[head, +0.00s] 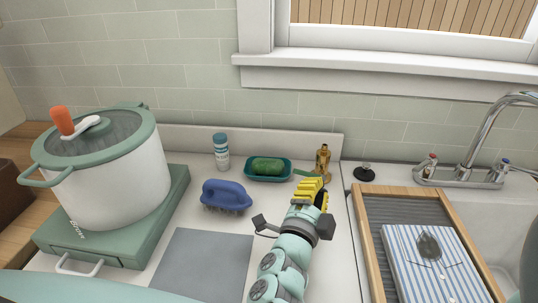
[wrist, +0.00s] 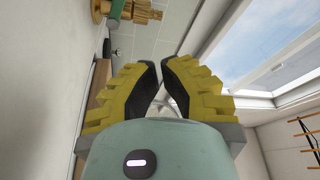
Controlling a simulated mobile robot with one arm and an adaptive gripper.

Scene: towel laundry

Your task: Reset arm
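My gripper (head: 313,187) has yellow ribbed fingers with black pads. In the wrist view my gripper (wrist: 160,66) shows both fingers leaning together, with a narrow gap between the tips. Nothing is held between them. My arm comes up from the bottom edge of the head view.
A white pot (head: 110,180) stands on a green stove (head: 150,225) at left. A wooden-framed tray (head: 367,240) holds a striped towel (head: 440,265) below the tap (head: 470,140).

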